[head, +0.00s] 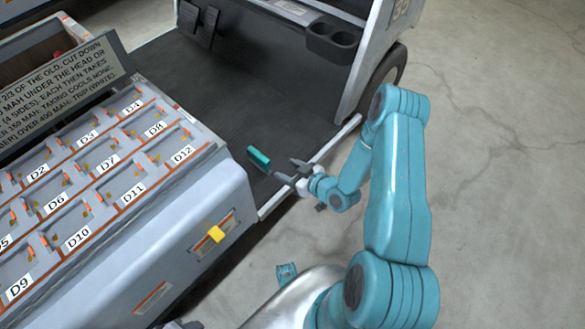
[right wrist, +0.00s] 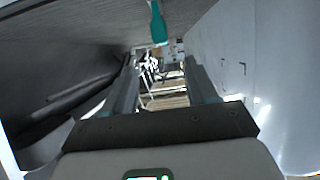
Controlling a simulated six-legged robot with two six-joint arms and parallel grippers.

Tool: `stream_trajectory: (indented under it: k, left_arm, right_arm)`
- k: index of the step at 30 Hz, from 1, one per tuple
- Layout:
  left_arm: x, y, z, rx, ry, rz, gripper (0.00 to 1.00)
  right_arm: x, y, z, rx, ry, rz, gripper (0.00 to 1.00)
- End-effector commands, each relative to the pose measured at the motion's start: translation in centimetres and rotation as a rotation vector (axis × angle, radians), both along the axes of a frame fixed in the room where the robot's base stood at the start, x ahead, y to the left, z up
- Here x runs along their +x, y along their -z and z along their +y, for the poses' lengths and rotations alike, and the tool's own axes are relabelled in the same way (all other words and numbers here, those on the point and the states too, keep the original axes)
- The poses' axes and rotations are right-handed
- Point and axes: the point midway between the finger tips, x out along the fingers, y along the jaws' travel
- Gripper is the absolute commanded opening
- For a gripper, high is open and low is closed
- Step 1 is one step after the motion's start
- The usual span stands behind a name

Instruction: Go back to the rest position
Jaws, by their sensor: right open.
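My right arm reaches in from the lower right of the head view. Its gripper (head: 284,169) is open and empty, just above the edge of the cart's dark floor (head: 215,100). A small teal object (head: 259,157) lies on that floor just beyond the fingertips, apart from them. In the right wrist view the two fingers stand apart (right wrist: 163,88) with nothing held between them, and the teal object (right wrist: 158,24) shows past them at the top. My left gripper is not in view.
The cart's cup holder (head: 332,40) and wheel (head: 385,70) stand at the top. Bare concrete floor (head: 500,150) lies to the right.

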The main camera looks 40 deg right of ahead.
Motion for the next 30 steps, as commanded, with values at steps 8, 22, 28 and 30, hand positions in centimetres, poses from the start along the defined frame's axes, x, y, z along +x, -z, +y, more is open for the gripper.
stream_trajectory:
  k: [8, 22, 28, 30]
  left_arm:
    - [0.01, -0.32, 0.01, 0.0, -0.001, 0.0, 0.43]
    - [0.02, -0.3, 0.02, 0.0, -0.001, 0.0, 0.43]
    - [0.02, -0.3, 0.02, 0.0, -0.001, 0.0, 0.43]
    - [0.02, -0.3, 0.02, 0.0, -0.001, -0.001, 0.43]
  right_arm:
    - [-1.3, -0.58, -0.06, 0.0, 0.0, -0.001, 0.57]
    - [-1.26, -0.53, -0.07, 0.0, 0.0, -0.001, 0.57]
    - [-1.38, -0.53, -0.08, 0.0, 0.0, -0.001, 0.57]
    - [-1.5, -0.53, -0.08, 0.0, 0.0, -0.001, 0.57]
